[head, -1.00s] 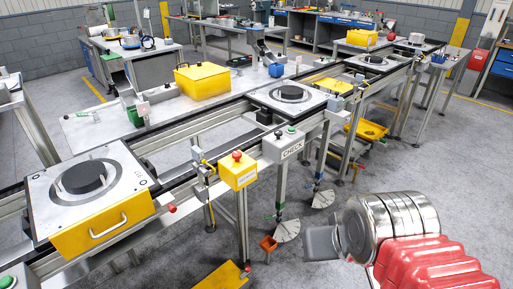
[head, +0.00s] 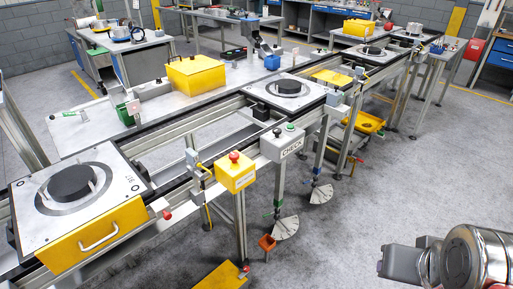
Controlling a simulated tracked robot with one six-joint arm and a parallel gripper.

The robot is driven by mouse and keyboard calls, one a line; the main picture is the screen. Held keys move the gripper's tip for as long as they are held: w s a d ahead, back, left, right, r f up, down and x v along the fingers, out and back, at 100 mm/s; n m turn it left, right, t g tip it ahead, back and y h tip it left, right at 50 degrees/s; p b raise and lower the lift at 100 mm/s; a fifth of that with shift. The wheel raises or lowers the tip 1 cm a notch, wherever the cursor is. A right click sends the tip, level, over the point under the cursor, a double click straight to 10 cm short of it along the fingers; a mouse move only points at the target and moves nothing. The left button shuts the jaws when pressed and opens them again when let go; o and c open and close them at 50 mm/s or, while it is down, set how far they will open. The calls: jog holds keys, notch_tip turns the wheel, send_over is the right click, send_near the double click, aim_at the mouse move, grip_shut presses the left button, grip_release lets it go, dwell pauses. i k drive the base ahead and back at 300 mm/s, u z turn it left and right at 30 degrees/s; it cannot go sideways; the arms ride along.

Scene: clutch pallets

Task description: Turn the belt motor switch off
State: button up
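No part is clearly marked as the belt motor switch, so I cannot tell which one it is. A yellow box (head: 236,175) with a red mushroom button stands on the conveyor's near rail. Beside it is a grey box (head: 283,143) marked CHECK, with a green and a dark button on top. A smaller grey box (head: 337,103) sits further along the rail. My gripper (head: 385,261) is at the lower right over bare floor, apart from all of these. Its grey fingers point left, and their gap cannot be made out.
The conveyor (head: 205,178) runs from lower left to upper right. A pallet (head: 118,165) with a dark disc lies at the left, behind a yellow front with a handle. Floor at the right is clear; a yellow plate (head: 222,277) lies low in front.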

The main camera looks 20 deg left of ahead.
aim_at(233, 156)
jog(key=z, duration=1.25)
jog(key=i, duration=0.35)
jog(key=u, duration=2.7)
